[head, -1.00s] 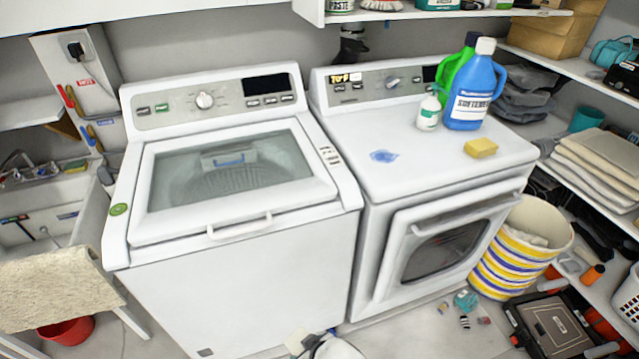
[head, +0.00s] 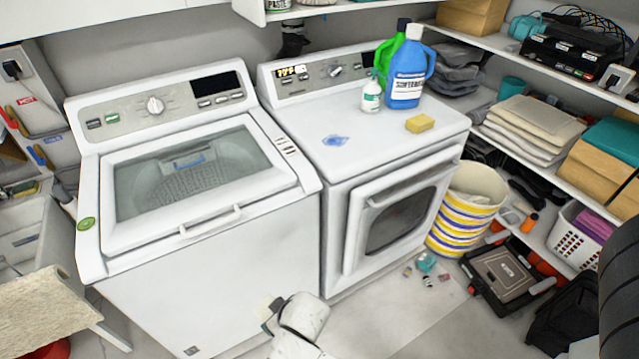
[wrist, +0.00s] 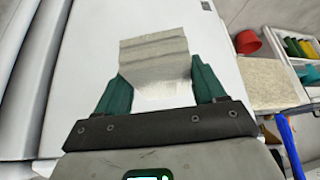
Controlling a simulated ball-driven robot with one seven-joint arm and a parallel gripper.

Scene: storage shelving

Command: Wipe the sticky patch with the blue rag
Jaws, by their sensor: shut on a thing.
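A small blue glossy patch (head: 335,140) lies flat on the white dryer top (head: 375,150), near its left side. I see no blue rag that I can be sure of. My gripper (head: 268,313) is low in front of the washer, well below and left of the patch. In the wrist view my gripper (wrist: 158,88) has its green fingers on either side of a pale grey-beige folded piece (wrist: 155,50) and is shut on it. The washer's white front is behind that piece.
A yellow sponge (head: 420,123), a blue bottle (head: 408,78), a green bottle (head: 385,62) and a small white bottle (head: 371,97) stand on the dryer. A striped basket (head: 465,215) and a black toolbox (head: 503,270) are on the floor at right. Floor before the dryer is mostly clear.

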